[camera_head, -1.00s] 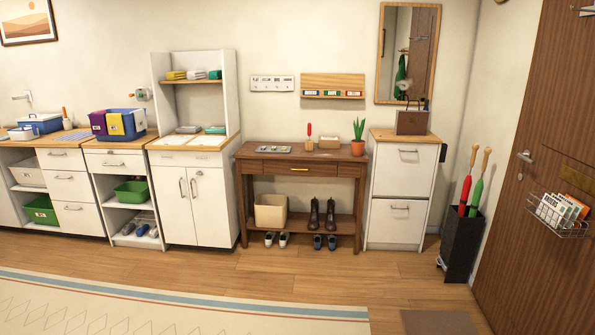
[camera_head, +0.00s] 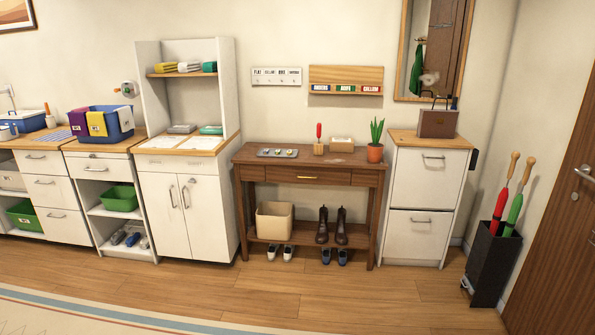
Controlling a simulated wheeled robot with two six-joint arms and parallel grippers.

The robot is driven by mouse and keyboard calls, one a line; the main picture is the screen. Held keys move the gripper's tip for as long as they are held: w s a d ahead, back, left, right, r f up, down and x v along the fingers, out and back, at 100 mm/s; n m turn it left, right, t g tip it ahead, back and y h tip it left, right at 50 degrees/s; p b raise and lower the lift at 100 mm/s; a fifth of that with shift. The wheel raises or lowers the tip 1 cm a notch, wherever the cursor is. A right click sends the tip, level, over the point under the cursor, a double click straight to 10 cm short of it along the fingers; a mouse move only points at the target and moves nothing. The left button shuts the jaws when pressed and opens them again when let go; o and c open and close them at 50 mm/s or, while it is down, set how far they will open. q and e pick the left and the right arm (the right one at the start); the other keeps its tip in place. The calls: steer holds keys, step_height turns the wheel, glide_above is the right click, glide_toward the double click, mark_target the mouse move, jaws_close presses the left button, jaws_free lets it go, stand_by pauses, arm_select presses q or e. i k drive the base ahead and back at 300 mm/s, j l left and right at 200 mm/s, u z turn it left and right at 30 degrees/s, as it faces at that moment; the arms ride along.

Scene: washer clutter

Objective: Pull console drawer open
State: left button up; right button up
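The dark brown wooden console table (camera_head: 247,157) stands against the back wall, in the middle of the head view. Its drawer (camera_head: 309,175) is under the top and looks shut, flush with the front. A small brass-coloured handle (camera_head: 307,178) sits at the middle of the drawer front. On the console top are a grey tray (camera_head: 262,153) with small items, a red-handled tool in a wooden block (camera_head: 319,148), a small light box (camera_head: 342,144) and a potted plant (camera_head: 375,151). Neither of my grippers is in view.
A beige bin (camera_head: 273,222), dark boots (camera_head: 331,226) and shoes are on and under the console's lower shelf. White cabinets stand left (camera_head: 186,213) and right (camera_head: 420,200). A black umbrella stand (camera_head: 487,265) is at right. Wooden floor (camera_head: 320,297) before the console is clear.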

mark_target(276, 174)
steer(key=i, duration=1.65)
